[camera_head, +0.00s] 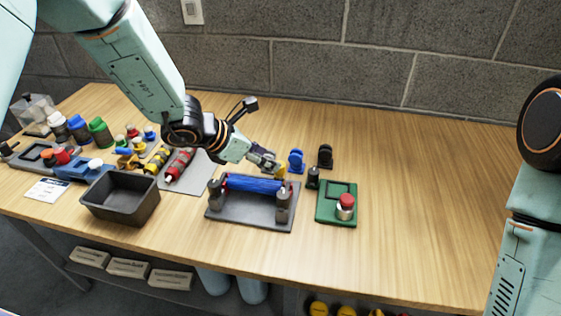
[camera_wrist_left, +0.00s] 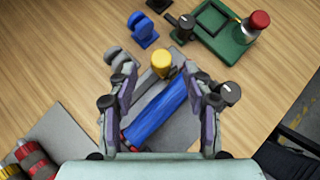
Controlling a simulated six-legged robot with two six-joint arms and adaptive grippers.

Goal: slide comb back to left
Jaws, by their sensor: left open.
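I cannot make out a comb for certain. A blue roller (camera_head: 252,184) lies across a grey fixture (camera_head: 245,214) between dark upright posts; it also shows in the left wrist view (camera_wrist_left: 158,110). A yellow knob (camera_wrist_left: 163,62) stands by the roller's far end. My left gripper (camera_head: 266,161) is above and behind the fixture. In the left wrist view its open fingers (camera_wrist_left: 167,88) spread on either side of the roller and yellow knob, with nothing held. My right gripper is out of view; only part of that arm shows at the right.
A green block (camera_head: 336,203) with a red knob stands right of the fixture. Blue (camera_head: 296,161) and black (camera_head: 325,156) small pieces stand behind. A dark bin (camera_head: 121,197) and red-yellow rollers (camera_head: 179,165) are to the left. The table's right side is clear.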

